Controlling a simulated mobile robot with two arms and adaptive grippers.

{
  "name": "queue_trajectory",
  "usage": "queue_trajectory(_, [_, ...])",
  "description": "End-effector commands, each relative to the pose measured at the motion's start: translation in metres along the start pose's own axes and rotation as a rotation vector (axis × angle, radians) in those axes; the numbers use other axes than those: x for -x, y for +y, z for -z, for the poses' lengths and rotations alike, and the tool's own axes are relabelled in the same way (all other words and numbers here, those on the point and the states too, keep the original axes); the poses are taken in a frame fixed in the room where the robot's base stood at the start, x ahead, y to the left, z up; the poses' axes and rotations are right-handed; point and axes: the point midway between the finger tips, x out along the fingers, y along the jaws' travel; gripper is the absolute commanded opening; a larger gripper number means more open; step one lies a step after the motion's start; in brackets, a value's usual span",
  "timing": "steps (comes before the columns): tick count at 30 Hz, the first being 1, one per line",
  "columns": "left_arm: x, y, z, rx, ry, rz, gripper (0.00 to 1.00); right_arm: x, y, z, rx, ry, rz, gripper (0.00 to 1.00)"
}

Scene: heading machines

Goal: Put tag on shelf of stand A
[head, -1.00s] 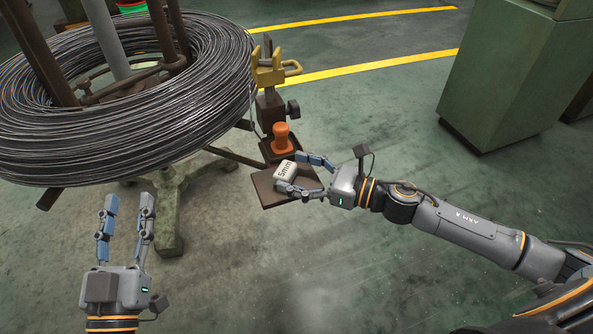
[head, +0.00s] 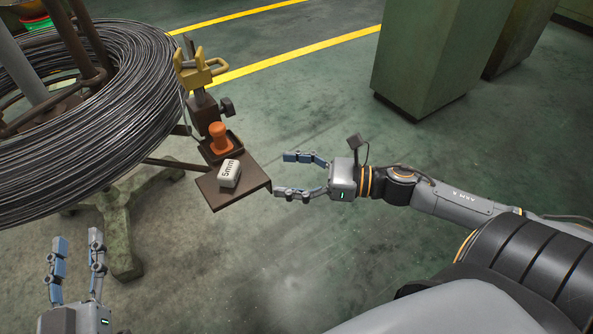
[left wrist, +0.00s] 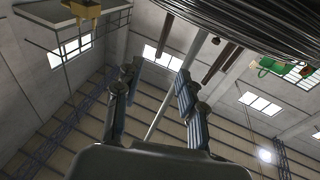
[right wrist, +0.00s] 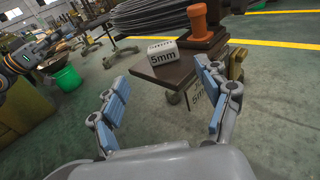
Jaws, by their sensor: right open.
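The white tag marked "5mm" (head: 230,173) lies on the brown shelf (head: 213,194) of the wire stand. It also shows in the right wrist view (right wrist: 163,52), resting on the shelf top near its edge. My right gripper (head: 284,174) is open and empty, to the right of the shelf and apart from the tag. My left gripper (head: 77,240) points up at the lower left of the head view, its fingers apart and nothing between them. In the left wrist view its fingers (left wrist: 152,85) are spread with only the building behind.
An orange knob-shaped piece (head: 217,137) stands in a dark holder behind the tag. A yellow clamp (head: 200,72) rises above it. A large wire coil (head: 110,95) fills the upper left. A green cabinet (head: 430,55) stands at the back right. The floor between is clear.

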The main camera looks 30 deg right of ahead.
Motion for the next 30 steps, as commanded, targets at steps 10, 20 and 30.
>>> queue_trajectory(10, [0.002, -0.002, -0.014, -0.002, -0.076, 0.004, 0.4, 0.008, 0.006, -0.004, -0.227, -0.068, 0.058, 0.76])
queue_trajectory(20, [0.002, -0.002, -0.013, -0.002, -0.075, 0.005, 0.4, -0.033, 0.035, -0.031, -1.778, -0.569, 0.146, 0.76])
queue_trajectory(30, [0.002, -0.002, -0.013, -0.002, -0.073, 0.004, 0.4, -0.065, 0.072, -0.056, -2.916, -0.887, -0.136, 0.76])
